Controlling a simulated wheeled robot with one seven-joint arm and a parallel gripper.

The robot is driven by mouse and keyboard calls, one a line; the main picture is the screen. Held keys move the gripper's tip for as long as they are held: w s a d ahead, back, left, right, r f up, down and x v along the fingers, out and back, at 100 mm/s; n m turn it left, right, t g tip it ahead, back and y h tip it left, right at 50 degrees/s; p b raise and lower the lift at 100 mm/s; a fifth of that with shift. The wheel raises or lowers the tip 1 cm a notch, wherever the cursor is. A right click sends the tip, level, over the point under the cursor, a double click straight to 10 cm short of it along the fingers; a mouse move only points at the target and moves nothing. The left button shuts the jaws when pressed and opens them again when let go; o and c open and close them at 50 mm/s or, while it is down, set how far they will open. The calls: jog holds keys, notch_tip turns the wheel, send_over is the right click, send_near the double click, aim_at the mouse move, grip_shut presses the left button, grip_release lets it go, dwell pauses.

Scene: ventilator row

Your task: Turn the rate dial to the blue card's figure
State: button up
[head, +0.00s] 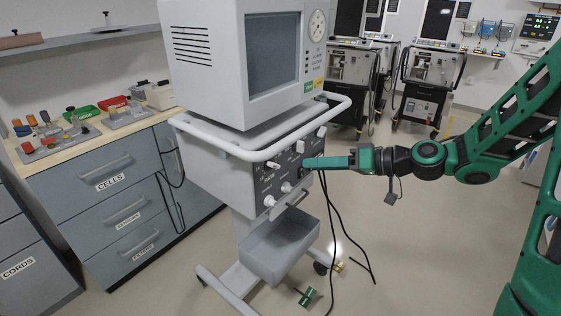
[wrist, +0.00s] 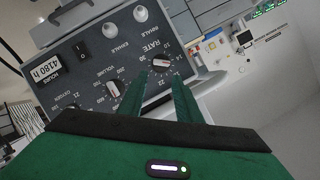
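The rate dial (wrist: 162,62) is a dark round knob with a pale pointer mark, under the word RATE on the ventilator's grey control panel (wrist: 90,65). Figures such as 10, 14 and 30 ring it; the exact reading is too small to tell. My gripper (wrist: 160,76) is open, with its two green fingertips at either side of the dial's near edge. I cannot tell whether they touch it. In the head view my gripper (head: 308,163) reaches leftward to the ventilator's front panel (head: 275,175) and hides the dial there. I make out no blue card.
The ventilator's monitor (head: 270,55) and white rail (head: 240,150) stand close above my gripper. A grey tray (head: 280,248) hangs below. A workbench (head: 100,140) is at left.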

aim_at(278, 165)
jog(key=o, duration=0.5)
jog(key=shift+a, duration=0.15)
jog(key=x, duration=1)
jog(key=shift+w+a+f, duration=0.15)
jog(key=shift+a, duration=0.15)
jog(key=c, duration=1.1)
